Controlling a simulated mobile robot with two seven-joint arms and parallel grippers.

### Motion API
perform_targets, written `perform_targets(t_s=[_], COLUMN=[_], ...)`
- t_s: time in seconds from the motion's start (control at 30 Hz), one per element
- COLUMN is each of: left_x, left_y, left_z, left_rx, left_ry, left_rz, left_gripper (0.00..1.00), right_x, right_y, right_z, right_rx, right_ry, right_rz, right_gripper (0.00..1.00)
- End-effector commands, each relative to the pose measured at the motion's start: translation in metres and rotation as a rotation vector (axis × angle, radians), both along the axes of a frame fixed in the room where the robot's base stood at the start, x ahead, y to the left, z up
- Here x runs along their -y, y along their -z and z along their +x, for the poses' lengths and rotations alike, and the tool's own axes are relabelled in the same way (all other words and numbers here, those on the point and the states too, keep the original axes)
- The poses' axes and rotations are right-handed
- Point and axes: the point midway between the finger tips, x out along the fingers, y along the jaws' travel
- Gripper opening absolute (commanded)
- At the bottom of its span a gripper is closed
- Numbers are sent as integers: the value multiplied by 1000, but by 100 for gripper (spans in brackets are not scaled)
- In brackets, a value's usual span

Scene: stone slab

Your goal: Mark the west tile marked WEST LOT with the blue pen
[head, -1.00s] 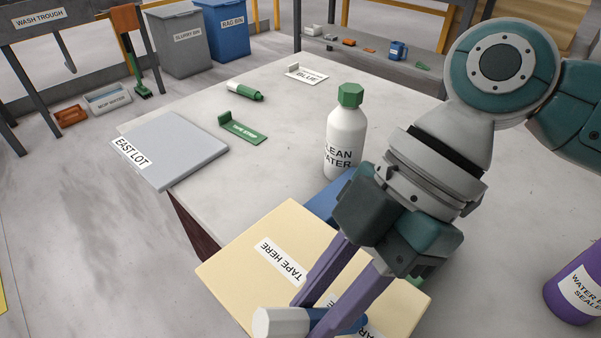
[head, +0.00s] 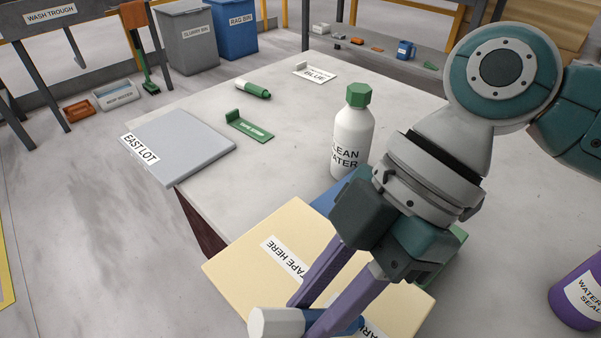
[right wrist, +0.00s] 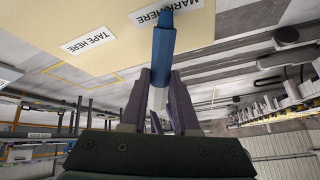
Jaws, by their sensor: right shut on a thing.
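My right gripper (head: 308,318) is shut on the blue pen (head: 277,322), whose white end sticks out to the left. The right wrist view shows the pen (right wrist: 163,48) with its dark tip over the MARK HERE label (right wrist: 145,15); I cannot tell whether it touches. Below it is a beige tile (head: 305,222) with a TAPE HERE label (head: 285,259). The MARK HERE label (head: 372,330) is partly hidden by the gripper. No WEST LOT wording shows on this tile. A grey tile (head: 180,140) marked EAST LOT lies at the slab's left. My left gripper is out of view.
A CLEAN WATER bottle (head: 352,135) stands close behind my gripper. A purple sealer container (head: 578,295) stands at right.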

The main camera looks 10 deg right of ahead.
Motion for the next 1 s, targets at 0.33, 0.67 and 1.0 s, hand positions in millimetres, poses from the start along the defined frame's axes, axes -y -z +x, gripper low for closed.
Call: perform_targets(t_s=[0.33, 0.67, 1.0], left_x=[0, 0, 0], left_y=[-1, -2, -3], left_z=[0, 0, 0], left_rx=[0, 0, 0], left_ry=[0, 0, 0], left_rz=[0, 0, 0], left_gripper=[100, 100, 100], right_x=[-4, -6, -10], right_y=[1, 1, 0], right_z=[-1, -1, -2], right_rx=[0, -1, 0], right_ry=[0, -1, 0], right_rz=[0, 0, 0], right_gripper=[0, 0, 0])
